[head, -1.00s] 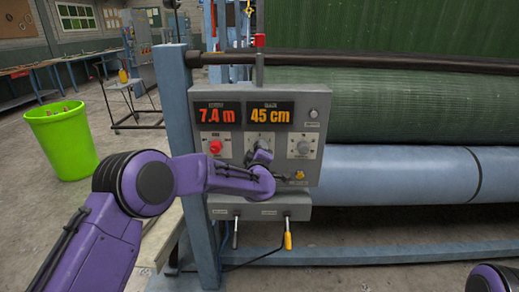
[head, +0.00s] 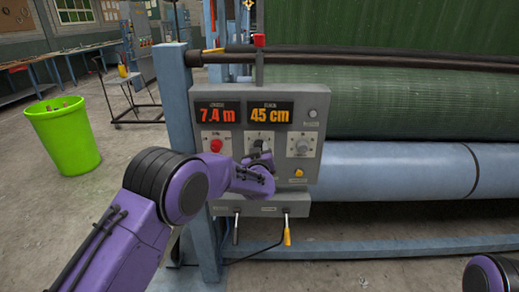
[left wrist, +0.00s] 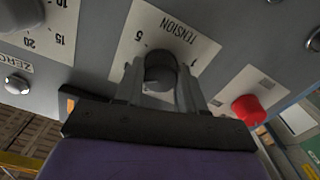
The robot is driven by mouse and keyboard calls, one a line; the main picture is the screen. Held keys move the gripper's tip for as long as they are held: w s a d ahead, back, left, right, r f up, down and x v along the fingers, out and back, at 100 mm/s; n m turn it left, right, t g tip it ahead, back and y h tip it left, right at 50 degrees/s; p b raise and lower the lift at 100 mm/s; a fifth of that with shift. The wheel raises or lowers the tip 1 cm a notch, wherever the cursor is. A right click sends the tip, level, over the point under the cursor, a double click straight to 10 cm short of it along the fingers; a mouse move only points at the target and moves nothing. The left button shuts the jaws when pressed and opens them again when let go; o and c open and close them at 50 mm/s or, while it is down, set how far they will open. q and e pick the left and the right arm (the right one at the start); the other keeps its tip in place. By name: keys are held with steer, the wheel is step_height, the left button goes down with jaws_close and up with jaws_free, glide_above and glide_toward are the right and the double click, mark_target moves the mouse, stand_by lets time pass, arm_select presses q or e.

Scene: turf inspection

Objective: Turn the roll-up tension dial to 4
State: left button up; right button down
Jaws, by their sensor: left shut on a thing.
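The tension dial (left wrist: 160,62) is a dark round knob on a white scale plate marked TENSION, which appears upside down in the left wrist view. A 5 shows left of the knob and a 1 to its right. My left gripper (left wrist: 160,84) is shut on the knob, one finger on each side. The knob's pointer and the middle numbers cannot be made out. In the head view my left gripper (head: 260,158) covers most of the dial, in the middle of the grey control panel (head: 225,181). My right gripper is out of view.
A red button (head: 216,145) is left of the dial and another knob (head: 302,146) is right of it. Displays above read 7.4 m and 45 cm. A green turf roll (head: 420,105) lies right of the panel.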

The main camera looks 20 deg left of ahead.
arm_select(q)
steer(key=shift+f+m, duration=0.2)
steer(key=shift+m, duration=0.1)
stand_by(0.4)
steer(key=o, duration=1.1)
steer(key=shift+r, duration=0.1)
steer(key=shift+c, duration=0.2)
steer(key=shift+s, duration=0.15)
steer(key=b+v, duration=0.2)
steer(key=v, duration=0.8)
steer(key=shift+b, duration=0.3)
steer(key=shift+s+d, duration=0.1)
steer(key=shift+s, duration=0.05)
